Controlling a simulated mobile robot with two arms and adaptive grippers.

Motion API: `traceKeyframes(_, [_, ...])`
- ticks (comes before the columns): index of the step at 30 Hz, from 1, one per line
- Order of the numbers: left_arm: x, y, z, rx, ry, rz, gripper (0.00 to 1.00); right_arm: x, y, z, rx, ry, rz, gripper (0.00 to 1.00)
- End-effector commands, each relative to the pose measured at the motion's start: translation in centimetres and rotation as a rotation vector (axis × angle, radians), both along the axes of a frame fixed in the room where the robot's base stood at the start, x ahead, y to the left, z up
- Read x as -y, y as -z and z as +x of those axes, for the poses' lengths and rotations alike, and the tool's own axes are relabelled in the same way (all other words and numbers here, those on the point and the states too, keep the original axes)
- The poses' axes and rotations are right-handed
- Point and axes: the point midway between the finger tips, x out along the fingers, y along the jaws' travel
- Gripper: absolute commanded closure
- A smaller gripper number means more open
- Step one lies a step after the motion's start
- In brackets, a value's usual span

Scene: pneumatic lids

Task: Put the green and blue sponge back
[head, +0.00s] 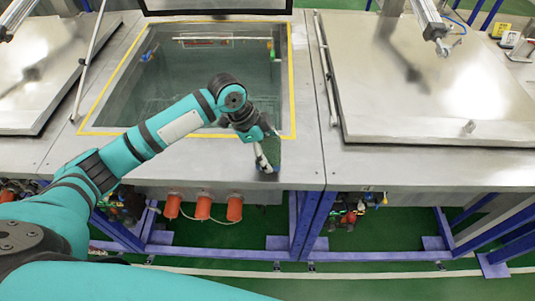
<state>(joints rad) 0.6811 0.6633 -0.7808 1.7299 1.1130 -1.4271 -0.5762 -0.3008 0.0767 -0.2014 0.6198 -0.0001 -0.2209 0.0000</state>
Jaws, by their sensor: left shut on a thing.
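My left gripper (265,164) hangs fingers-down over the front metal ledge of the open tank, near its front right corner. It is shut on a small dark green piece (273,151), which looks like the green and blue sponge. The fingers cover much of it, and no blue side can be made out. I cannot tell whether it touches the ledge (225,155). My right gripper is not in view.
The open tank (210,75) has a yellow border and small blue and green fittings inside. A closed metal lid (430,85) lies to the right, another (45,65) to the left. Orange fittings (203,207) sit below the ledge. Thin struts stand beside the tank.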

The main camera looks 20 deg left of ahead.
Motion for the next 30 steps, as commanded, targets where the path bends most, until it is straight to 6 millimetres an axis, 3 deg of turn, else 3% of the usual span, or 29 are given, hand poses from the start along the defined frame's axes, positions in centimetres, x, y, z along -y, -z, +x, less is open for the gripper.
traceKeyframes(7, [0.0, 3.0, -0.1, -0.004, 0.0, 0.001, 0.37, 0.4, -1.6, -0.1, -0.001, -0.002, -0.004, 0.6])
traceKeyframes(19, [0.0, 3.7, -0.1, -0.002, -0.001, 0.002, 0.37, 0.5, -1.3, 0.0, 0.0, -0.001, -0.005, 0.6])
traceKeyframes(20, [0.0, 3.7, -0.1, -0.001, 0.0, 0.002, 0.09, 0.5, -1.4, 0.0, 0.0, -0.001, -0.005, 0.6])
traceKeyframes(22, [0.0, 3.7, -0.1, -0.001, 0.0, 0.002, 0.0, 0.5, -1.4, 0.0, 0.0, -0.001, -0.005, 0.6])
traceKeyframes(30, [0.0, 3.6, -0.1, -0.001, 0.0, 0.002, 0.0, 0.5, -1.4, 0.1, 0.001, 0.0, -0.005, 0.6])
